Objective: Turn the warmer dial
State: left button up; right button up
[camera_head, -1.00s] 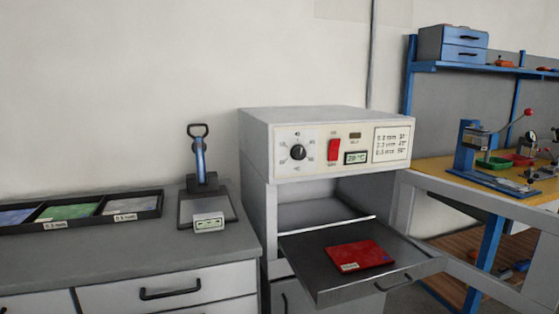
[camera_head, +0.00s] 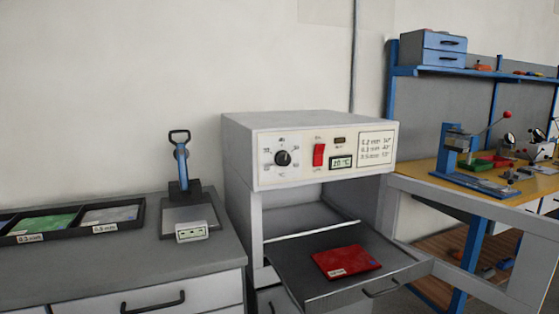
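The warmer (camera_head: 310,119) is a pale grey box cabinet in the middle of the head view. Its dial (camera_head: 283,158) is a black round knob with a scale around it, on the left of the front panel. To its right are a red switch (camera_head: 319,155) and a small display (camera_head: 342,162) that seems to read 20 °C. A label card (camera_head: 376,149) lists thicknesses and temperatures, in small print. The warmer's tray (camera_head: 300,283) is pulled out, with a red packet (camera_head: 346,261) lying on it. Neither of my grippers is in view.
A grey counter (camera_head: 130,265) at left bears a blue-handled device (camera_head: 180,165) and a black divided bin (camera_head: 135,222) of sheets. A blue-framed workbench (camera_head: 440,172) with a lever press (camera_head: 455,150) stands at right. The open tray juts out in front of the warmer.

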aim_at(282, 158)
jog(key=u, duration=0.25)
jog(key=i, duration=0.45)
jog(key=z, duration=0.95)
